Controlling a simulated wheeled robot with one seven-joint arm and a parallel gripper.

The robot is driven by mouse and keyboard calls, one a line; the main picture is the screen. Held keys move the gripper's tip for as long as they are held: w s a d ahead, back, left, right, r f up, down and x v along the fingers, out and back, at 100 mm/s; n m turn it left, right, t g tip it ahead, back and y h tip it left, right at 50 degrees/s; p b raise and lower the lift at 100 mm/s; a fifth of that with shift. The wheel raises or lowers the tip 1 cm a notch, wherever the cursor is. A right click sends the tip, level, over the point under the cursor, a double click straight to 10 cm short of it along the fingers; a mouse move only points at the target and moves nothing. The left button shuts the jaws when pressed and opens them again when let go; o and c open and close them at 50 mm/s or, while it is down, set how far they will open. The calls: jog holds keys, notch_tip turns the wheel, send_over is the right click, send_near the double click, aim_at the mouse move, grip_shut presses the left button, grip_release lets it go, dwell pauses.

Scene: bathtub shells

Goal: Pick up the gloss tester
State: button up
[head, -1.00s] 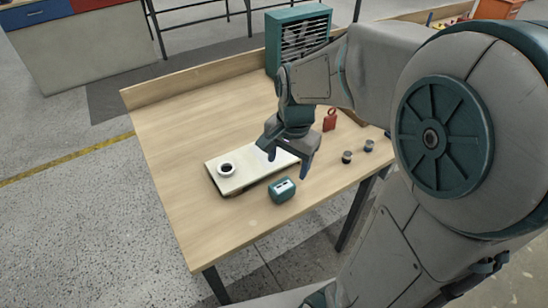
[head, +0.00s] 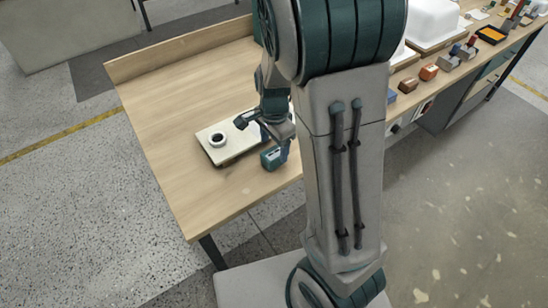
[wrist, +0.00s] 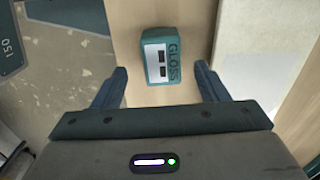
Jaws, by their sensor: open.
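The gloss tester is a small teal box with a pale face, two dark windows and the word GLOSS. In the wrist view the gloss tester (wrist: 163,55) lies just ahead of the fingertips, between their lines, with bare table around it. My gripper (wrist: 162,76) is open and empty, a finger to each side. In the head view the gloss tester (head: 272,159) sits near the table's front edge, partly hidden by my gripper (head: 262,136), which is above and close beside it. I cannot tell whether they touch.
The wooden table (head: 180,170) is clear further left.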

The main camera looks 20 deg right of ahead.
aim_at(274, 153)
notch_tip(274, 153, down, 5)
jog(key=shift+w+r, duration=0.1)
jog(key=c, duration=1.2)
jog(key=shift+r, duration=0.65)
notch_tip(274, 153, up, 3)
jog(key=shift+w+f, duration=0.1)
jog(key=shift+f, duration=0.05)
jog(key=d+r, duration=0.2)
jog(key=d, duration=0.2)
jog(key=w+d+r, duration=0.1)
jog(key=d+r, duration=0.1)
jog(key=d, duration=0.1)
jog(key=d+r, duration=0.3)
jog(key=d, duration=0.1)
jog(key=shift+w+d+b, duration=0.15)
jog(key=shift+d+b, duration=0.2)
jog(key=shift+b, duration=0.05)
